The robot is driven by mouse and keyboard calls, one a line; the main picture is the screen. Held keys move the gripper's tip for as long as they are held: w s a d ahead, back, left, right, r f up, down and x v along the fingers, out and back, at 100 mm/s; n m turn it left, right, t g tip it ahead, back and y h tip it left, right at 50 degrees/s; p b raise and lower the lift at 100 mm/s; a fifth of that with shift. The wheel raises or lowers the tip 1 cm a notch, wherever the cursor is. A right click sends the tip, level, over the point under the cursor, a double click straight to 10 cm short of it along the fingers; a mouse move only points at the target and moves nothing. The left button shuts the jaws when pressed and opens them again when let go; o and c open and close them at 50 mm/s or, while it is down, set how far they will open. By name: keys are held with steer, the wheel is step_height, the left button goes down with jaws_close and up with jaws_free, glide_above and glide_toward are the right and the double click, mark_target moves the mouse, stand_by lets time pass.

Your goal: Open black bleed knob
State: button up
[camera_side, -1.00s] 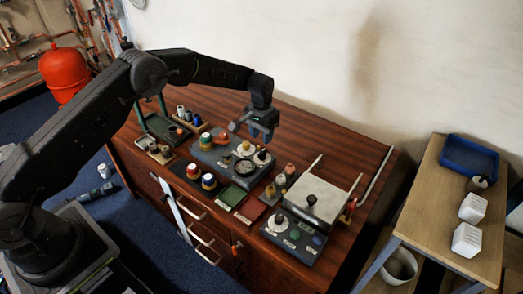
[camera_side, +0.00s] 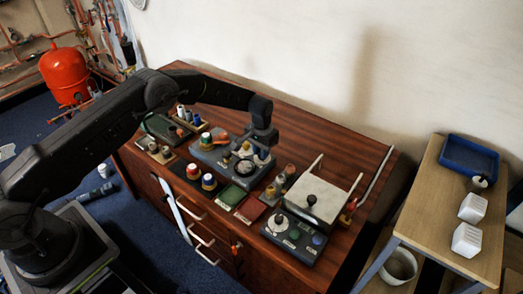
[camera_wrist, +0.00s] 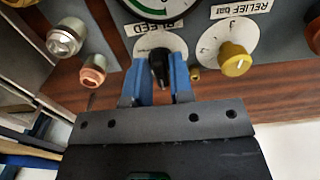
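The black bleed knob (camera_wrist: 158,66) stands on a white round dial plate (camera_wrist: 146,47) beside a "BLEED" label (camera_wrist: 158,27) in the wrist view. Its pointed end faces my gripper. My gripper (camera_wrist: 160,76) has its two blue fingers on either side of the knob, with thin gaps seeming to show, so it looks open around it. Whether the fingertips touch the knob is hard to tell. In the side view my gripper (camera_side: 262,150) is low over the right part of the grey panel (camera_side: 207,155) and hides the knob.
A yellow knob (camera_wrist: 236,60) marked "RELIEF bar" sits close right of the bleed knob. A gauge (camera_wrist: 155,6) lies just beyond. Silver (camera_wrist: 66,38) and copper (camera_wrist: 93,71) fittings stand at the left. A second panel (camera_side: 292,238) is farther right on the wooden bench (camera_side: 330,142).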

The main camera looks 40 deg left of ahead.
jaws_close()
steer(key=shift+m, duration=0.3)
steer(key=m, duration=0.3)
steer(key=shift+a+m, duration=0.1)
steer(key=shift+m, duration=0.3)
steer(key=m, duration=0.3)
steer(key=shift+m, duration=0.3)
steer(key=m, duration=0.5)
steer(key=shift+w, duration=0.15)
steer(key=shift+m, duration=2.4)
steer(key=shift+o, duration=1.9)
jaws_free()
steer(key=shift+a, duration=0.1)
